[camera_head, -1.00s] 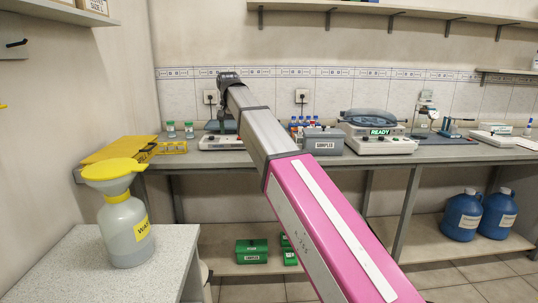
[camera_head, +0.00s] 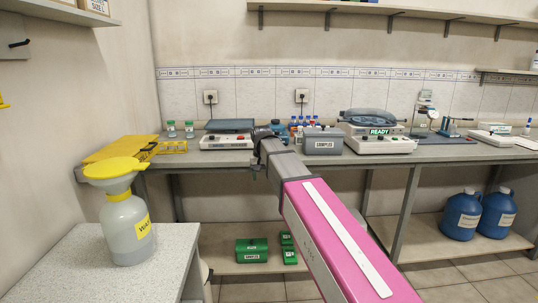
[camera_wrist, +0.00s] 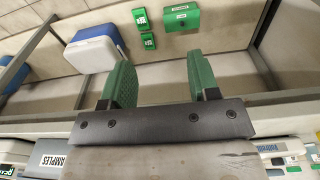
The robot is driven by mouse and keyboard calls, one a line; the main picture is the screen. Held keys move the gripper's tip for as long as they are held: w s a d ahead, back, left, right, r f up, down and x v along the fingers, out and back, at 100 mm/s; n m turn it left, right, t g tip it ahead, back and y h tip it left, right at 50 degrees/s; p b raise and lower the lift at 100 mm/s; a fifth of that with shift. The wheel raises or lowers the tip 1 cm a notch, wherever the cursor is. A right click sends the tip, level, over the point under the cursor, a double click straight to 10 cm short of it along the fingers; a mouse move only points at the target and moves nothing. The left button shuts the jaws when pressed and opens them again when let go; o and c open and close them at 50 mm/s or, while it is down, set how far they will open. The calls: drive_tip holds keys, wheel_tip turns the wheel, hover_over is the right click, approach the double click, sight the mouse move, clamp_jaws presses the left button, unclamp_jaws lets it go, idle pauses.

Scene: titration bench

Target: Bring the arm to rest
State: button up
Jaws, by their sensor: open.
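My arm, pink and grey, reaches from the lower right of the head view toward the bench's front edge. Its far end is near the bench edge, and the fingers are not clear there. In the wrist view my gripper (camera_wrist: 162,85) shows two green fingers spread apart with nothing between them. The gripper is open and empty. Beyond the fingers are the lower shelf (camera_wrist: 235,15) and floor under the bench.
The bench (camera_head: 200,160) holds a grey SAMPLES box (camera_head: 322,146), a READY device (camera_head: 380,143), a scale (camera_head: 226,142) and yellow trays (camera_head: 118,149). A waste bottle (camera_head: 128,228) stands on the left counter. Green boxes (camera_head: 251,250) and blue jugs (camera_head: 461,216) sit below.

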drive_tip(key=s+d+f, duration=1)
drive_tip(key=d+f, duration=0.1)
drive_tip(key=f, duration=0.3)
drive_tip(key=s+d+f, duration=1)
drive_tip(key=f, duration=0.4)
drive_tip(key=shift+d+f+m+g, duration=0.25)
drive_tip(key=shift+d+m+g, duration=0.05)
drive_tip(key=shift+d+g, duration=0.1)
